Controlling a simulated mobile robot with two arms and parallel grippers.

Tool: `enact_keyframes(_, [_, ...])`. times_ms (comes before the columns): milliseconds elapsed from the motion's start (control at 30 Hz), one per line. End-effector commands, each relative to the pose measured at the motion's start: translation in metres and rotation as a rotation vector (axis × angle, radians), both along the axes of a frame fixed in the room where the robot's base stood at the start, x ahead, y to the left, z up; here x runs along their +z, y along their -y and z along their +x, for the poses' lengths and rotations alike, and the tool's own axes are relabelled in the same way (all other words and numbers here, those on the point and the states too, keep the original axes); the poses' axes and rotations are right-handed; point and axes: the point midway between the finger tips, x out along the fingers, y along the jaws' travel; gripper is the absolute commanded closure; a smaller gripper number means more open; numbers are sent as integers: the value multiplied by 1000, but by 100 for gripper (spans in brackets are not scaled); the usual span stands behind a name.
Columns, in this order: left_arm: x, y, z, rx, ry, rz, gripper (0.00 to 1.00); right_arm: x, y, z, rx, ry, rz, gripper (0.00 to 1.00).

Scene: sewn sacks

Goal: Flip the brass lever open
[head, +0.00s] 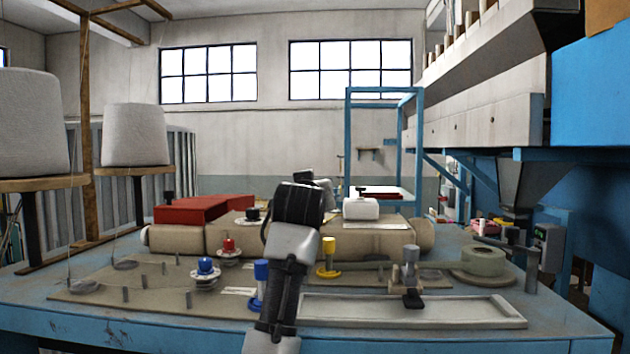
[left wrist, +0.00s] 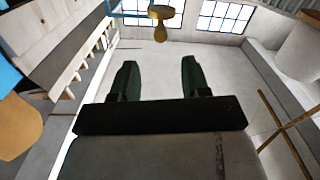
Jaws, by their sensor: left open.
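No part is clearly recognisable as the brass lever. A yellow post on a round yellow base (head: 328,258) stands on the bench board, just right of my forearm. A brass-coloured piece with a wide disc and a narrow stem (left wrist: 160,14) is at the top middle of the left wrist view; I cannot tell what it is attached to. My left gripper (left wrist: 158,80) shows two dark fingers, spread apart with nothing between them. In the head view my left arm rises through the middle above the bench, and its dark wrist hides the fingers. My right gripper is out of view.
The blue bench (head: 90,322) carries blue posts (head: 205,266), a red post (head: 229,246), a grey post with a black foot (head: 411,270), a pale shallow tray (head: 400,321) and a tape roll (head: 483,261). A long tan roll (head: 380,243) lies behind. Large cones stand left.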

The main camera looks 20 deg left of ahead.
Motion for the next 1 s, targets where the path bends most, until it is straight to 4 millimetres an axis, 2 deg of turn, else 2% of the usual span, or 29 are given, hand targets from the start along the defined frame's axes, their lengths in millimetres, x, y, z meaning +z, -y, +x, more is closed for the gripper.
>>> enact_keyframes(33, [6, -3, 11, 1, -7, 2, 53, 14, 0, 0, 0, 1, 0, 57])
enact_keyframes(100, [7, -5, 25, 1, -6, 1, 53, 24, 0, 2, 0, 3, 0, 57])
enact_keyframes(333, [4, -11, 58, 1, -3, 1, 53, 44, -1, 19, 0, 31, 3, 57])
enact_keyframes(500, [2, -13, 68, 0, -1, 0, 53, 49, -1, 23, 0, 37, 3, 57])
enact_keyframes(800, [0, -14, 69, 0, 0, 0, 53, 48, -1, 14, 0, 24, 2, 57])
enact_keyframes(867, [0, -14, 69, 0, 0, 0, 61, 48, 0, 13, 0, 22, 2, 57])
enact_keyframes(1000, [0, -14, 69, 0, 0, 0, 83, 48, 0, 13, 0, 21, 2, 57])
